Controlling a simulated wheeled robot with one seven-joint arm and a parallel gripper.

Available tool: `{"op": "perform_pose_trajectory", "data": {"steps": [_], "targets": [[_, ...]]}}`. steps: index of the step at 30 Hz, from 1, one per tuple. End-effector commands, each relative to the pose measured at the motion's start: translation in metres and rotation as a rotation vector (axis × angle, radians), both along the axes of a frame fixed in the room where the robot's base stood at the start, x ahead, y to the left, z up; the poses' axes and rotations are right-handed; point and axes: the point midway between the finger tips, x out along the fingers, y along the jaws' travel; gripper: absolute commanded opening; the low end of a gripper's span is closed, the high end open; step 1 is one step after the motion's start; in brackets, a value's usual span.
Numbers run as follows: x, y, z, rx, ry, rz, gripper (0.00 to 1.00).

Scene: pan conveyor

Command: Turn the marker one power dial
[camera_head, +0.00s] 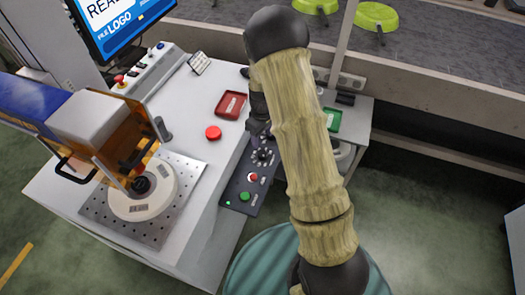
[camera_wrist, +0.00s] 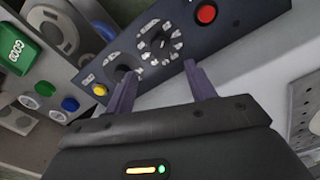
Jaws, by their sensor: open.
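A dark control panel (camera_head: 236,190) lies along the table's right edge. A dial with a ring of white marks (camera_head: 263,156) sits on its upper part. The wrist view shows this larger marked dial (camera_wrist: 160,45) and a smaller dial (camera_wrist: 122,72) to its lower left. I cannot read which label belongs to marker one power. My gripper (camera_wrist: 161,68) is open and empty, its two fingers apart just short of the panel, with the larger dial ahead of the gap between them. No contact with a dial shows. In the head view my arm hides most of the gripper.
The panel also has a red button (camera_head: 253,177), a green button (camera_head: 244,196) and a yellow button (camera_wrist: 99,89). A green tray (camera_head: 332,119) stands right of my arm.

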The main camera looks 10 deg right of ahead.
Motion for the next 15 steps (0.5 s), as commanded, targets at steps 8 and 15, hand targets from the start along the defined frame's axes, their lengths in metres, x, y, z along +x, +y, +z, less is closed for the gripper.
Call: {"op": "perform_pose_trajectory", "data": {"steps": [8, 15], "targets": [[-0.001, 0.000, -0.051, 0.000, 0.004, 0.000, 0.55], [0.000, 0.000, -0.084, 0.000, 0.002, 0.000, 0.55]]}}
